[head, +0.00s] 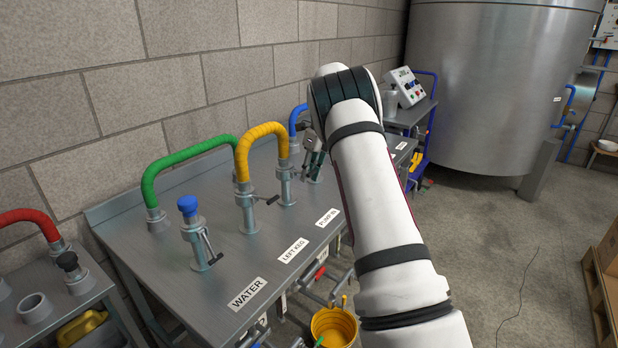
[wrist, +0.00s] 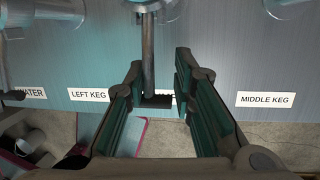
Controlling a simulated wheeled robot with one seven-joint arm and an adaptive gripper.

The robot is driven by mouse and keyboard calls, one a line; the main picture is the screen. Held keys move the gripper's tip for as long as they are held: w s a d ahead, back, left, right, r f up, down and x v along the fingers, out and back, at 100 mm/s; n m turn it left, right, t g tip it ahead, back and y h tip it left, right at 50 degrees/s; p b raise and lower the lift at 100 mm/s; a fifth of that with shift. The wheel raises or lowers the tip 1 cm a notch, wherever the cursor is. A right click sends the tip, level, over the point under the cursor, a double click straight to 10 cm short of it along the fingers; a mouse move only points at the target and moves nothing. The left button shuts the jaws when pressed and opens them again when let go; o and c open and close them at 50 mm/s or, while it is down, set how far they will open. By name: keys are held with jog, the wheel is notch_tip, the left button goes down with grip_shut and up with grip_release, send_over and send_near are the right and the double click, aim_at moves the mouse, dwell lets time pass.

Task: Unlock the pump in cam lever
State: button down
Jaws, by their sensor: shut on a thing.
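The pump in cam lever (wrist: 148,60) is a grey metal rod with a dark end, hanging from its coupling (wrist: 150,4) at the top of the wrist view. My gripper (wrist: 160,80) is shut on it, with one green-padded finger on each side of the rod. In the head view my gripper (head: 313,145) is at the coupling post behind the PUMP IN label (head: 328,217), partly hidden by my arm. The lever itself cannot be made out there. A blue hose (head: 295,118) rises beside this post.
A block wall closes the back. A large steel tank (head: 490,90) stands right; floor between is mostly clear.

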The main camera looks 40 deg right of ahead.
jog(key=shift+a+f+g, duration=0.2)
jog(key=shift+a+g, duration=0.1)
jog(key=shift+a, duration=0.6)
jog(key=c, duration=1.1)
grip_release()
jog(key=shift+a+r, duration=0.15)
jog(key=shift+r, duration=0.05)
jog(key=shift+o, duration=0.2)
jog(key=shift+d, duration=0.2)
jog(key=shift+d+r, duration=0.25)
jog(key=shift+r, duration=0.2)
jog(key=v, duration=1)
jog(key=shift+s, duration=0.1)
jog(key=shift+s+d+r, duration=0.1)
jog(key=shift+r, duration=0.4)
